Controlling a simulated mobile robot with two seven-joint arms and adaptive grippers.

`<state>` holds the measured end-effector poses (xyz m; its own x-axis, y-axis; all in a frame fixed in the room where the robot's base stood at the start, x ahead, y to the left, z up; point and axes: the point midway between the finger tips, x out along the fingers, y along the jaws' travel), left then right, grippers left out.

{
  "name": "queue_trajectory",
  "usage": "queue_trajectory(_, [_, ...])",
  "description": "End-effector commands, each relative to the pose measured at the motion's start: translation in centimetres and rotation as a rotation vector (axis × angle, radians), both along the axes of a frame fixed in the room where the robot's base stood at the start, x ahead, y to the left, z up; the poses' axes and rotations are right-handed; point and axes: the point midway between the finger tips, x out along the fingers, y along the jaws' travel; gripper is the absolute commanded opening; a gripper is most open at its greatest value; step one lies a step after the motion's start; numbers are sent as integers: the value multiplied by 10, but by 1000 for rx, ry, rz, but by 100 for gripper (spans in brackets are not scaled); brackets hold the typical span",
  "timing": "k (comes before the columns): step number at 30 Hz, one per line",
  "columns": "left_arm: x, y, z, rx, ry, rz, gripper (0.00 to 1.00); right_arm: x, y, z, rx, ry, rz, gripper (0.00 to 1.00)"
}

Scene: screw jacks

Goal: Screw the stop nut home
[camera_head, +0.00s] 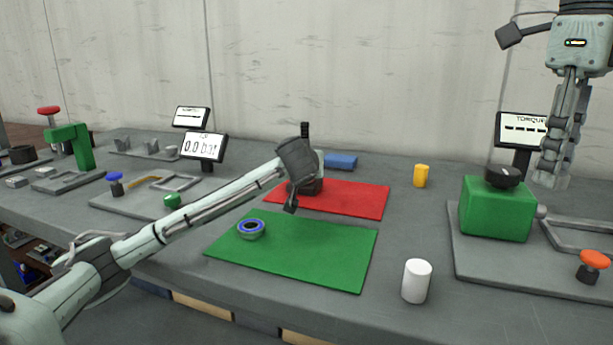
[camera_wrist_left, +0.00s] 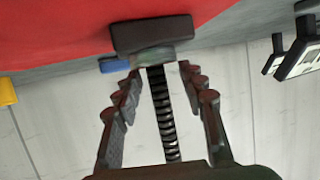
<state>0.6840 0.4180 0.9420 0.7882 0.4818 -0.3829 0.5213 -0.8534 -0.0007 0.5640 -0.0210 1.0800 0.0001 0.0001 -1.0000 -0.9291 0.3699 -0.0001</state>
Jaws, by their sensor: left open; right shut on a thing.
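A jack with a dark base (camera_head: 312,187) stands on the red mat (camera_head: 355,198). In the left wrist view the base (camera_wrist_left: 152,34), a grey-green collar (camera_wrist_left: 150,60) and a threaded rod (camera_wrist_left: 163,115) show. My left gripper (camera_head: 293,190) is over the jack. Its open fingers (camera_wrist_left: 165,90) stand on either side of the rod, apart from it. A ring with a blue rim (camera_head: 251,229) lies on the green mat (camera_head: 315,260). I cannot tell whether the collar or the ring is the stop nut. My right gripper (camera_head: 548,181) is shut, pointing down; what it holds is unclear.
A green box (camera_head: 495,213) with a black knob and a red-topped button (camera_head: 594,262) are at right. A white cylinder (camera_head: 416,281) stands near the front edge, a yellow one (camera_head: 421,176) behind. A blue block (camera_head: 341,161) lies behind the red mat. Displays and fixtures fill the left.

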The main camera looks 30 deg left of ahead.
Motion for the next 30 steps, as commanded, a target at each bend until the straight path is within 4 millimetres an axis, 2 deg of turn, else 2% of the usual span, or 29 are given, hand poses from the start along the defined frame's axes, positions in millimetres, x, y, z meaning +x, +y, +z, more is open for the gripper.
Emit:
queue_trajectory(3, [18,9,-2,0,0,3,40,0,0,8,0,0,0,5])
queue_trajectory(7, [30,16,-9,-1,-1,3,40,0,0,8,0,0,0,5])
queue_trajectory(20, [34,18,-12,-1,0,0,39,0,0,8,0,0,0,5])
queue_trajectory(27, [33,18,-12,-1,0,0,10,0,0,8,0,0,0,5])
queue_trajectory(30, [33,18,-12,-1,0,0,0,0,0,8,0,0,0,5])
